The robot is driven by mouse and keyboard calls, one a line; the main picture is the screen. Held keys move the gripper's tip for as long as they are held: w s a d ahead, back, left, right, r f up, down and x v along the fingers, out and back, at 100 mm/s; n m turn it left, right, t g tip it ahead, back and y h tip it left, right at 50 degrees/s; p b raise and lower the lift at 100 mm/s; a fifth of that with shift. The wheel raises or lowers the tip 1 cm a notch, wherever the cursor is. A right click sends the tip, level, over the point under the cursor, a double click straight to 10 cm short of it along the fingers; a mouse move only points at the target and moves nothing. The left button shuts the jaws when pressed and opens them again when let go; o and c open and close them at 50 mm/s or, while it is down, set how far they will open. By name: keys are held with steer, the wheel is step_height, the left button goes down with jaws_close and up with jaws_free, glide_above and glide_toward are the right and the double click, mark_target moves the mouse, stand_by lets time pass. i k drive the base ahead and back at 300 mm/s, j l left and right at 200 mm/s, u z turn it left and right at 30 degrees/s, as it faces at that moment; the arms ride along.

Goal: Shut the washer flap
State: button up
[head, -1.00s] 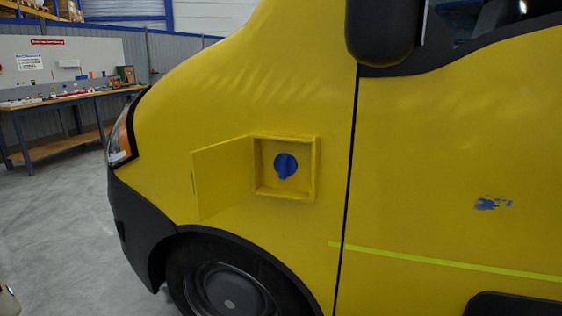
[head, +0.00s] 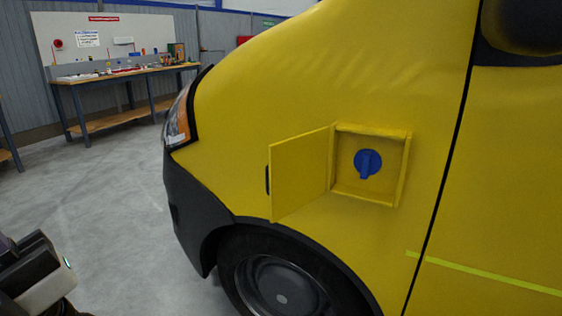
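The washer flap (head: 300,176) is a yellow panel on the side of a yellow van (head: 330,70). It stands wide open, swung out to the left from its hinge side, with a dark handle slot (head: 267,180) near its free edge. Behind it is a square yellow recess (head: 385,187) holding a blue cap (head: 367,162) with a grip bar. The end of my arm with my gripper (head: 35,272) shows only in part at the lower left edge, dark and white, well away from the flap. Its fingertips cannot be made out, and nothing is seen held.
The van's front wheel (head: 280,280) and black bumper (head: 185,210) lie below and left of the flap. A workbench (head: 125,75) with small items stands against the back wall. The grey floor (head: 110,195) left of the van is clear.

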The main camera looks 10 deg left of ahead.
mark_target(296, 170)
steer(key=i+j, duration=0.45)
steer(key=j, duration=0.15)
steer(key=i+j, duration=0.4)
steer(key=j, duration=0.2)
steer(key=i+j, duration=0.45)
steer(key=j, duration=0.15)
steer(key=i+j+z, duration=0.15)
steer(key=z, duration=0.25)
steer(key=j+z, duration=0.3)
steer(key=z, duration=0.9)
steer(key=k+j+u, duration=0.35)
steer(key=k+j, duration=0.35)
